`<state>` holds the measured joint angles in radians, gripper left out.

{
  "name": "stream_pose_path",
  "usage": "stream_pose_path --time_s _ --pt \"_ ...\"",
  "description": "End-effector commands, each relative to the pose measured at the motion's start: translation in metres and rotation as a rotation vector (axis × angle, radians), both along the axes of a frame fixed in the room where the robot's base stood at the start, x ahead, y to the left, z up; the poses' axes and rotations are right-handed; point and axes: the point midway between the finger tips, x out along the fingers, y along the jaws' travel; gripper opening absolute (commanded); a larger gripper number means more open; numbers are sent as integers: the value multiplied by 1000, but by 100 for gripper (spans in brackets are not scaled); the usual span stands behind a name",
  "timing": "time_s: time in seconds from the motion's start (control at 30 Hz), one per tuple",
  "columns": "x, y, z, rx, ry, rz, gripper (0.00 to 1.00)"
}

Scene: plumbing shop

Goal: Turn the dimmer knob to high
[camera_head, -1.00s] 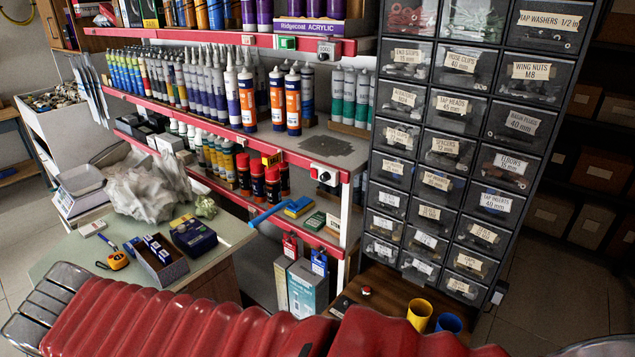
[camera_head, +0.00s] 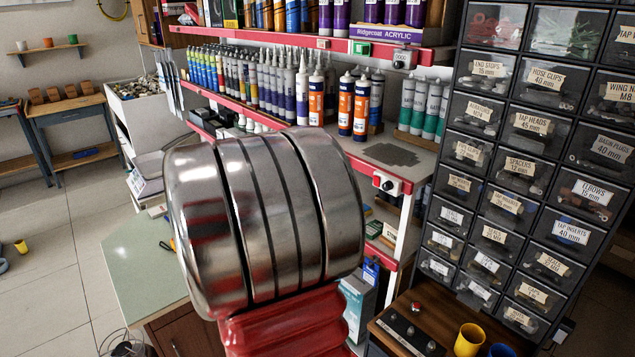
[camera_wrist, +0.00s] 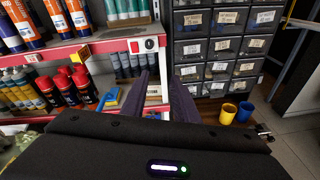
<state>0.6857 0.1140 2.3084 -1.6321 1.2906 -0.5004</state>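A white control plate (camera_head: 386,184) with a red part and a dark round knob sits on the red edge of the middle shelf. It also shows in the wrist view (camera_wrist: 149,44), just beyond my fingertips and slightly left. A panel with several small black knobs (camera_head: 409,331) lies on the wooden counter at lower right. No label shows which one is the dimmer, and the settings are too small to read. My gripper (camera_wrist: 161,82) has its two dark fingers apart with nothing between them. In the head view my arm hides it.
A red button (camera_head: 415,307), a yellow cup (camera_head: 468,340) and a blue cup (camera_head: 500,351) stand on the counter. Drawer units (camera_head: 520,150) rise on the right. Tubes and bottles (camera_wrist: 75,88) crowd the shelves.

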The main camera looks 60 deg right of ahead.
Motion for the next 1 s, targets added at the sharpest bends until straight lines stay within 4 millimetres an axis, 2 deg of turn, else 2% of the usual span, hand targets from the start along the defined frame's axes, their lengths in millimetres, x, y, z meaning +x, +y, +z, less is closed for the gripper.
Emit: stream_pose_path --time_s 0.03,0.1,0.23,0.33,0.77,1.0 --pt "-3 -14 -2 -12 70 8 27" --pt "-4 -30 -2 -29 150 27 27" --pt "-4 -48 -2 -50 249 55 27" --pt "-4 -53 -2 -57 279 65 27" --pt "-4 -56 -2 -58 280 67 27" --pt "-13 -74 -2 -59 279 64 27"
